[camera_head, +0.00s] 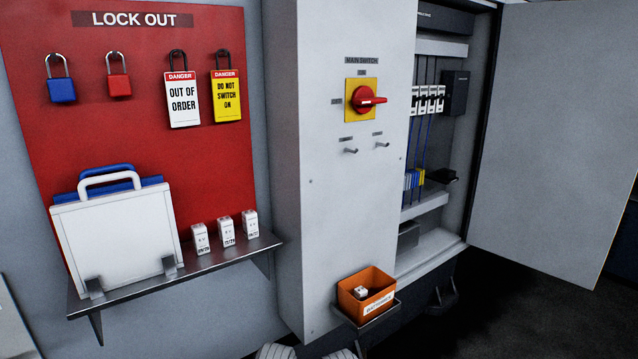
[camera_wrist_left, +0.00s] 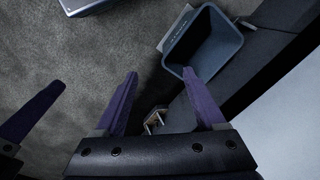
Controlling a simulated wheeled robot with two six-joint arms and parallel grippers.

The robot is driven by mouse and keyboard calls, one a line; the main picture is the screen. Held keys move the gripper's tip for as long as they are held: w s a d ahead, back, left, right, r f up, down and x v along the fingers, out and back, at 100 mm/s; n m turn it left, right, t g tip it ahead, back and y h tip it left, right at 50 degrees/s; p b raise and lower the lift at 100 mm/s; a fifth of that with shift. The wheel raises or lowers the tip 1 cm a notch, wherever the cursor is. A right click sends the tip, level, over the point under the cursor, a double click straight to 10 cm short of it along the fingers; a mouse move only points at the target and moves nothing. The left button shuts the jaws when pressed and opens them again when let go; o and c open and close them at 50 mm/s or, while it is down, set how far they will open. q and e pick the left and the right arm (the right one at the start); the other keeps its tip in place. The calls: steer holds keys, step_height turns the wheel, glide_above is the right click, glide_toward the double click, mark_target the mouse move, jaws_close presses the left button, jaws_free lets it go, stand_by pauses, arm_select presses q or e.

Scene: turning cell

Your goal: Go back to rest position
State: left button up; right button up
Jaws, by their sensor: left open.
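My left gripper (camera_wrist_left: 160,73) is in the left wrist view, its two purple fingers apart with nothing between them. Grey floor shows beyond the fingertips. Another purple finger (camera_wrist_left: 32,112) shows at the left edge of that view; it looks like part of my right gripper, and its other finger is not visible. Neither gripper can be made out in the head view. Two pale ribbed shapes at its bottom edge are cut off, probably parts of my arms.
A dark grey bin (camera_wrist_left: 205,45) stands just beyond the left fingers. A cabinet (camera_head: 345,170) with a red main switch (camera_head: 366,99) has its door (camera_head: 555,130) open. An orange box (camera_head: 350,300) sits low in front. A shelf (camera_head: 215,262) juts out below the lock-out board (camera_head: 130,130).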

arm_select(q)
steer(key=s+d+r+m+p, duration=0.1)
steer(key=s+d+r+p, duration=0.1)
steer(key=r+p, duration=1)
steer(key=shift+s+d, duration=0.15)
steer(key=shift+d, duration=0.5)
